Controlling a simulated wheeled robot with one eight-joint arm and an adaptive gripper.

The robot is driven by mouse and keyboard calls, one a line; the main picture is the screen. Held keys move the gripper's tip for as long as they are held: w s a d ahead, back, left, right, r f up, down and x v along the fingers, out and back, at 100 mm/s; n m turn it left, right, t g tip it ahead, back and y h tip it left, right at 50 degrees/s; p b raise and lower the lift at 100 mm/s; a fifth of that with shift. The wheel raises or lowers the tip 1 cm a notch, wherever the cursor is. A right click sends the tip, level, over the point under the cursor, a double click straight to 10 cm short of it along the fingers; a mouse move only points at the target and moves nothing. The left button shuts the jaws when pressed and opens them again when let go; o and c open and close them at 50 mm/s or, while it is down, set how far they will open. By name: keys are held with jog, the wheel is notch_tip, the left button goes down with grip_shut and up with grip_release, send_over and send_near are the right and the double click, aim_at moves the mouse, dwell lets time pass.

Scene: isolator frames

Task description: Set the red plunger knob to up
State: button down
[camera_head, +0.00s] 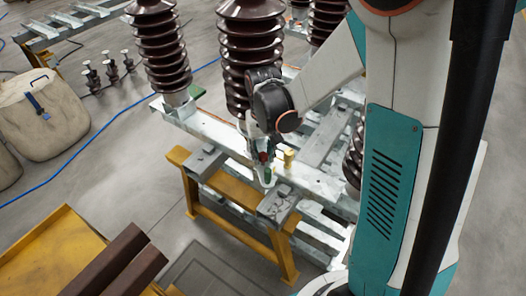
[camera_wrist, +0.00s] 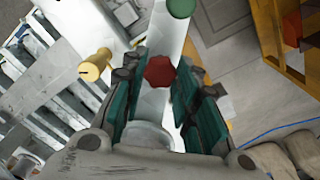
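The red plunger knob (camera_wrist: 160,71) is a faceted red cap on a pale metal rail. It shows centred near the fingertips in the wrist view, and as a small red spot (camera_head: 263,156) in the head view. My gripper (camera_wrist: 165,80) is open, with teal-padded fingers on either side of the knob. A gap shows at the right finger; the left finger looks very close, and I cannot tell if it touches. The knob's stem is hidden beneath its cap, so its height is unclear. In the head view my gripper (camera_head: 262,148) points down over the rail.
A green knob (camera_wrist: 181,8) sits farther along the rail, and a yellow knob (camera_wrist: 95,67) stands to the left. Tall brown ribbed insulators (camera_head: 241,60) rise close behind my arm. The yellow trestle (camera_head: 240,222) supports the frame.

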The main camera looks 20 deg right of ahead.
aim_at(263, 155)
jog(key=shift+r+p, duration=0.7)
jog(key=shift+r, duration=0.45)
jog(key=c, duration=1.2)
grip_release()
jog(key=shift+f, duration=0.1)
notch_tip(263, 155, up, 12)
jog(key=shift+r, duration=0.1)
